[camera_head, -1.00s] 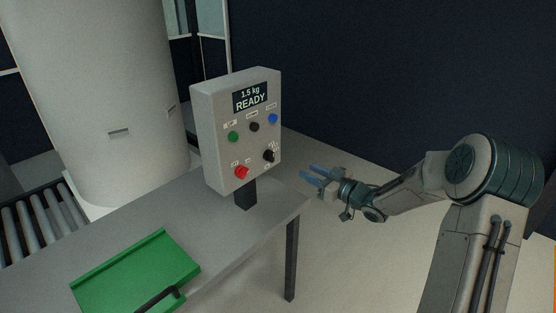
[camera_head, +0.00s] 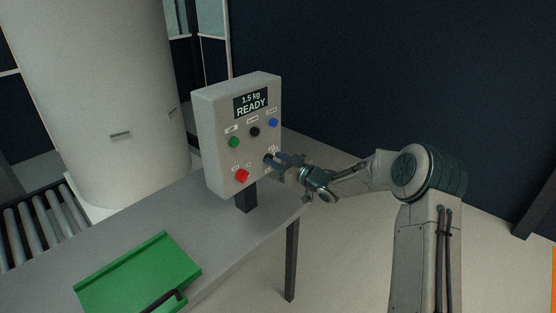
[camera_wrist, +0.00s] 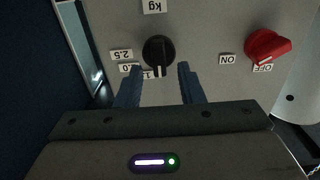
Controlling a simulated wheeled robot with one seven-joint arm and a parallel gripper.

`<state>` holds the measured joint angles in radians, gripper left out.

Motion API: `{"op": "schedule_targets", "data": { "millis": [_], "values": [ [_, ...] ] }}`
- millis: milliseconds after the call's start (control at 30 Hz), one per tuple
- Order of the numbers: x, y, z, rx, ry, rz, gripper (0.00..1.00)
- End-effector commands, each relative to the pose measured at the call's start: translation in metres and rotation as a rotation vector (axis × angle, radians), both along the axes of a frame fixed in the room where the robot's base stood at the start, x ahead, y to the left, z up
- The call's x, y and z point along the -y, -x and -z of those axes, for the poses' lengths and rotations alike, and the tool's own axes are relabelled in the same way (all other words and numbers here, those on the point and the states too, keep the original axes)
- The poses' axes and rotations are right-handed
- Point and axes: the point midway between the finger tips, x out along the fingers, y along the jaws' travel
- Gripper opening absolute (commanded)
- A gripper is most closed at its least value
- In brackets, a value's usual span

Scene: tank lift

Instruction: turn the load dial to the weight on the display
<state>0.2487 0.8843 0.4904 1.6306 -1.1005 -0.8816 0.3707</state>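The grey control box (camera_head: 208,125) has a display (camera_head: 251,103) reading "1.5 kg READY". The black load dial (camera_wrist: 158,52) is in the wrist view, with a white mark on its lower edge in the picture. Labels beside it include "2.5"; one starting with "1" is partly hidden by the dial and left finger. My gripper (camera_wrist: 159,72) is open, its two blue fingers pointing at the panel, one to each side of the dial's lower part. Contact cannot be told. In the head view my gripper (camera_head: 277,161) is at the panel's lower right and partly covers the dial.
A red ON/OFF knob (camera_wrist: 268,46) is right of the dial in the wrist view. Green (camera_head: 233,142), black (camera_head: 255,132) and blue (camera_head: 273,123) buttons are above. The box stands on a grey table (camera_head: 115,217) with a green tray (camera_head: 140,262). A large tank (camera_head: 95,90) is behind.

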Motion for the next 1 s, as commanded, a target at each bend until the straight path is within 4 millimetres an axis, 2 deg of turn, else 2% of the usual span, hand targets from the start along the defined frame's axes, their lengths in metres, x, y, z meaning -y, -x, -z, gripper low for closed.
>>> {"op": "schedule_targets", "data": {
  "millis": [200, 333, 667, 1000],
  "values": [
    [-0.0002, 0.0000, 0.0001, 0.000, 0.000, 0.000, 0.35],
    [-0.0001, 0.0000, 0.0001, 0.000, 0.000, 0.000, 0.00],
    [0.0004, -0.0003, -0.0005, -0.020, -0.015, 0.000, 0.00],
    [0.0025, -0.0026, -0.0005, -0.171, -0.132, 0.002, 0.00]
  ]
}}
